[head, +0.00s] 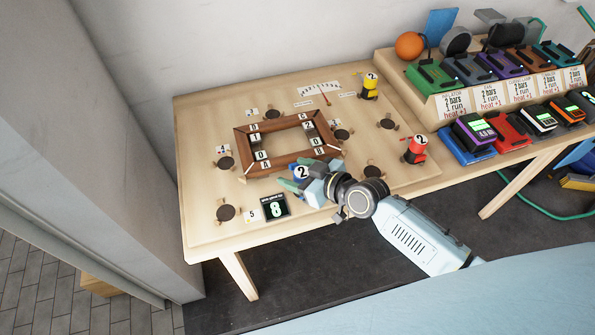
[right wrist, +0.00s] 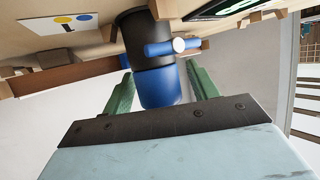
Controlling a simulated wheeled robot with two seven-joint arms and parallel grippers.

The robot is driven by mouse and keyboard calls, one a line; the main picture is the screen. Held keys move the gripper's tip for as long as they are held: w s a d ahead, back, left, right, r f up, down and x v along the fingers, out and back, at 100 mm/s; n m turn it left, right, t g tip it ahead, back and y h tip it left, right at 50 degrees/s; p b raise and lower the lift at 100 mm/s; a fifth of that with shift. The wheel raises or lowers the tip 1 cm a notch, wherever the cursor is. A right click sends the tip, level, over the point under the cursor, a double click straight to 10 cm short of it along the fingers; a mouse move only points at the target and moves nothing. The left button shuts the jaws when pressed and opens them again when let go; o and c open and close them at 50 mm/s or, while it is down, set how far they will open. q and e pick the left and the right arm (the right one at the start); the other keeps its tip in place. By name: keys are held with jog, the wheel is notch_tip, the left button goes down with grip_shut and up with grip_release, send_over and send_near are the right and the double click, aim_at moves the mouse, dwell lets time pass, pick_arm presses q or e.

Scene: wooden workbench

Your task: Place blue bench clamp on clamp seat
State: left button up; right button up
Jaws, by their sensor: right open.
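The blue bench clamp (head: 299,172), marked 2, stands by the near side of the brown frame. In the right wrist view the clamp (right wrist: 158,88) shows a blue body, a black part toward the board and a blue side handle. My right gripper (head: 297,182) is open, with its green fingers on either side of the clamp; its fingers (right wrist: 160,84) show apart from it in the wrist view. Dark round clamp seats lie around the frame, such as the near-left seat (head: 225,212) and near-right seat (head: 374,172). What lies under the clamp is hidden. My left gripper is out of view.
The brown wooden frame (head: 246,162) lies mid-board. A yellow clamp (head: 369,91) stands at the back, a red clamp (head: 414,151) at the right. Coloured devices (head: 470,135) fill the right end.

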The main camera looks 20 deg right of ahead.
jog(key=shift+r, duration=0.1)
jog(key=shift+s+d+r, duration=0.15)
jog(key=shift+s, duration=0.05)
jog(key=p+v, duration=0.1)
jog(key=v, duration=1)
jog(key=shift+s, duration=0.25)
jog(key=shift+d, duration=0.1)
